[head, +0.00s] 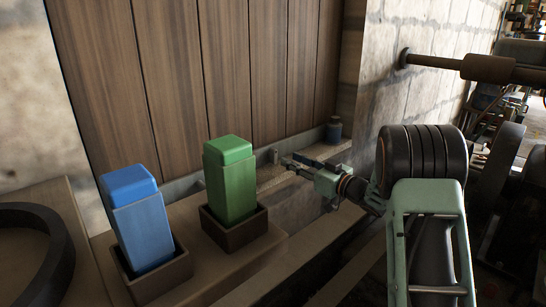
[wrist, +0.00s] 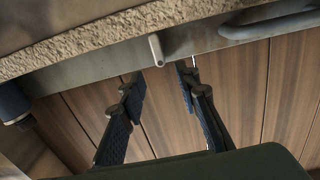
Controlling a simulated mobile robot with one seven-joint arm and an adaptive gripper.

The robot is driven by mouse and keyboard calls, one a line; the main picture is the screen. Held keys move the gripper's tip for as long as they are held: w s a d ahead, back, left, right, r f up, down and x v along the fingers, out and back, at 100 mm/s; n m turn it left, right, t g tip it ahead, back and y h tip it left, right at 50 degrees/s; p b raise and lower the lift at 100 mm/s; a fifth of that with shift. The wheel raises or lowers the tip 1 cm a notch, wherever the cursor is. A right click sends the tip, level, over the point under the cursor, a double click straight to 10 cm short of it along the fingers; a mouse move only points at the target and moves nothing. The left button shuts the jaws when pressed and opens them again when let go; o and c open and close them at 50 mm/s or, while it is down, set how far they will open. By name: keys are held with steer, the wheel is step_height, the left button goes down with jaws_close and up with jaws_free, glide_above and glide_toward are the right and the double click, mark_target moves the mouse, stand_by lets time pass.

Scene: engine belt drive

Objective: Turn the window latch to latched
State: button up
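The window latch (wrist: 156,50) is a small pale grey lever on a metal rail. In the wrist view it sits at the upper middle, just past my fingertips and in line with the gap between them. In the head view a small grey piece that looks like the latch (head: 273,156) stands at the foot of the wooden boards. My gripper (wrist: 160,75) is open, with one dark finger on each side of the gap and nothing held. It also shows in the head view (head: 288,165), close to the rail; whether it touches the latch cannot be told.
A blue block (head: 142,225) and a green block (head: 231,185) stand in dark holders left of my gripper. A blue bottle (head: 334,130) stands near the corner on the right. A grey bar handle (wrist: 268,22) is right of the latch in the wrist view.

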mark_target(276, 153)
steer(key=b+x, duration=0.1)
steer(key=x, duration=0.7)
steer(key=shift+f, duration=0.1)
jaws_close()
